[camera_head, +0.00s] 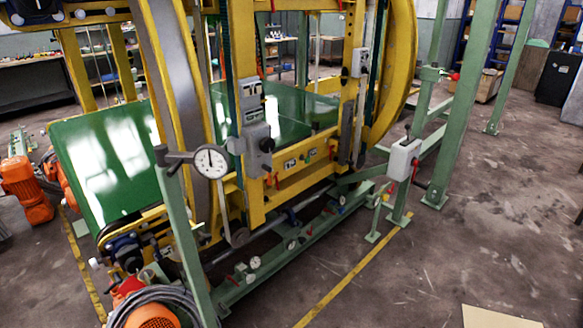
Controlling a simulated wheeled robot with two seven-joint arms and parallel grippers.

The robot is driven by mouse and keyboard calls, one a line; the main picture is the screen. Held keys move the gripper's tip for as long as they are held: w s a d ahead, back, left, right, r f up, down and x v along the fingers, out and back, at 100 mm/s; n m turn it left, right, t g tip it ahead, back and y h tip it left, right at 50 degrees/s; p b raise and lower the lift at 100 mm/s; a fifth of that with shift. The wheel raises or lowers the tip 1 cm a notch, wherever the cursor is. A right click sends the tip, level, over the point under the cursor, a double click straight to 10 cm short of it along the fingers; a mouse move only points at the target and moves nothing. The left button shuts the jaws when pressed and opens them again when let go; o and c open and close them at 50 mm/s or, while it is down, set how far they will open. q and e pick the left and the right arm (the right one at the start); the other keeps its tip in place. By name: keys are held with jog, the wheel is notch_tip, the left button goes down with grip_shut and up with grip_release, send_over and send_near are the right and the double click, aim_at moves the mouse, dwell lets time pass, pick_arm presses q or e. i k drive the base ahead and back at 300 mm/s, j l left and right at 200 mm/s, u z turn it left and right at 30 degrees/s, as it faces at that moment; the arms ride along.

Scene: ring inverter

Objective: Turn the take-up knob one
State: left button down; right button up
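I cannot tell for sure which part is the take-up knob. A black round knob (266,145) sits on a grey housing (255,130) on the yellow frame, near the middle of the view. A small red-tipped handle (455,77) is on the green stand at the upper right. A light grey box (403,160) with a black lever on top stands on a green post at right of centre. Neither of my grippers shows in the view.
A round dial gauge (211,162) is held on a green post (185,245) in front of the machine. Green sloped panels (105,165) and an orange motor (27,190) are at the left. Cable coils lie at the bottom. Open floor (480,230) lies to the right.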

aim_at(94, 264)
jog(key=j+u, duration=0.5)
jog(key=j, duration=0.15)
jog(key=i+j+u, duration=0.1)
jog(key=j+u, duration=0.4)
jog(key=j, duration=0.15)
jog(key=j+z, duration=0.1)
jog(key=z, duration=0.25)
jog(key=i+j+z, duration=0.1)
jog(key=z, duration=0.25)
jog(key=i+j+z, duration=0.15)
jog(key=j, duration=0.35)
jog(key=i+j+z, duration=0.2)
jog(key=j, duration=0.3)
jog(key=i+j+z, duration=0.15)
jog(key=j, duration=0.35)
jog(key=j+z, duration=0.15)
jog(key=j, duration=0.4)
jog(key=i+j, duration=0.1)
jog(key=j, duration=0.35)
jog(key=i+j, duration=0.1)
jog(key=j, duration=0.3)
